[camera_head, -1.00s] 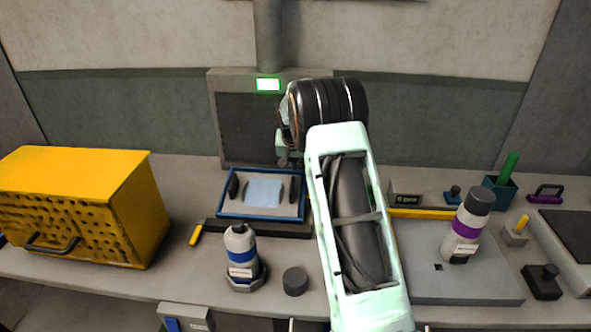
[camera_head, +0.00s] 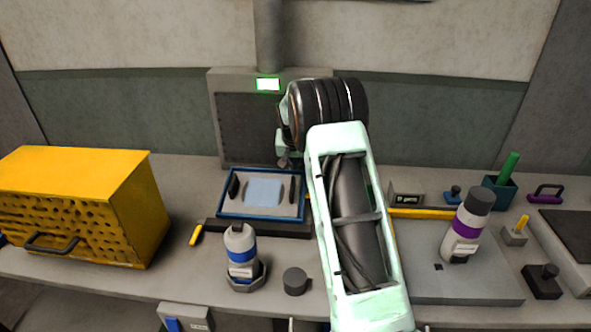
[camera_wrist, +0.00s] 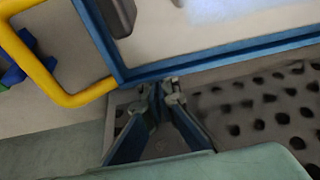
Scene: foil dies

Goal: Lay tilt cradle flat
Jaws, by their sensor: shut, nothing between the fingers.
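The tilt cradle appears to be the blue-framed tray (camera_head: 262,218) left of my arm in the head view, with a pale sheet (camera_head: 263,193) and dark grips inside. Its blue frame (camera_wrist: 220,55) crosses the top of the wrist view. I cannot tell its exact tilt. A yellow loop handle (camera_wrist: 72,101) reaches its left side there. My gripper (camera_wrist: 162,86) is shut and empty, with its fingertips close to the frame's edge; I cannot tell if they touch. In the head view my gripper (camera_head: 287,162) is partly hidden by my arm, behind the tray.
A dark perforated panel (camera_wrist: 260,105) lies by the fingertips. A grey upright unit (camera_head: 215,120) with a green display stands behind the tray. A yellow perforated box (camera_head: 85,200) is at left, a blue-banded bottle (camera_head: 240,252) in front, a purple-banded bottle (camera_head: 466,228) at right.

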